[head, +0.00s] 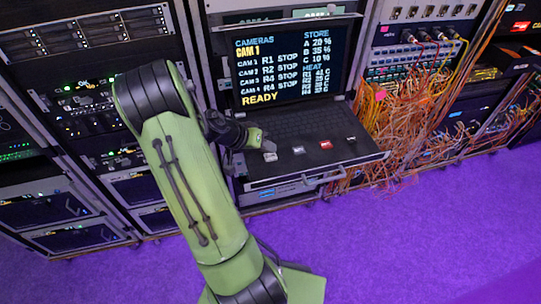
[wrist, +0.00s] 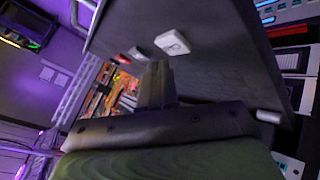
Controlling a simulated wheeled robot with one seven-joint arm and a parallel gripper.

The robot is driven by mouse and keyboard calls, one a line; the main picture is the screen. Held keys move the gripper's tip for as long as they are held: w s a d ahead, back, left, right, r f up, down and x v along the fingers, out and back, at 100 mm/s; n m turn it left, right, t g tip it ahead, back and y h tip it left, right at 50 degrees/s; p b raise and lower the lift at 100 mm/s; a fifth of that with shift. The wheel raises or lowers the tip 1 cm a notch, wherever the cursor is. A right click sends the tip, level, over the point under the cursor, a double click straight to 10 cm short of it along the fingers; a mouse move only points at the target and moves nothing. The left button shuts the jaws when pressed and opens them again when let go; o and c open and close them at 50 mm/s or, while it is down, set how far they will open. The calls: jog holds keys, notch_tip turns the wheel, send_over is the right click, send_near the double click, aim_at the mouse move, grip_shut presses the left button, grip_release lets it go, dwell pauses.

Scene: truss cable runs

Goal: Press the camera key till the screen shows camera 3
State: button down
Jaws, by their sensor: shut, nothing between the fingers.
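The screen (head: 290,62) is lit, with "CAM 1" in large yellow letters under "CAMERAS" and "READY" at the bottom. My gripper (head: 266,143) is shut and empty, just behind the pale key. In the wrist view the gripper's tips (wrist: 157,68) are close to a white key (wrist: 172,42); I cannot tell if they touch.
Racks of equipment (head: 85,110) stand on the left. A thick tangle of orange cables (head: 385,130) hangs just right of the shelf. The shelf's front edge has a handle bar (head: 315,176). The purple floor (head: 400,230) in front is clear.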

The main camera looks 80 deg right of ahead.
aim_at(267, 157)
jog(key=shift+f, duration=0.1)
jog(key=shift+f+b, duration=0.35)
jog(key=shift+b, duration=0.2)
jog(key=shift+f+b, duration=0.4)
jog(key=shift+b, duration=0.1)
dwell(0.4)
jog(key=shift+r, duration=0.1)
jog(key=shift+r+p, duration=0.55)
jog(key=shift+r, duration=0.2)
notch_tip(267, 157, up, 5)
jog(key=p, duration=0.3)
jog(key=shift+r+p, duration=0.1)
jog(key=shift+p, duration=0.2)
dwell(0.6)
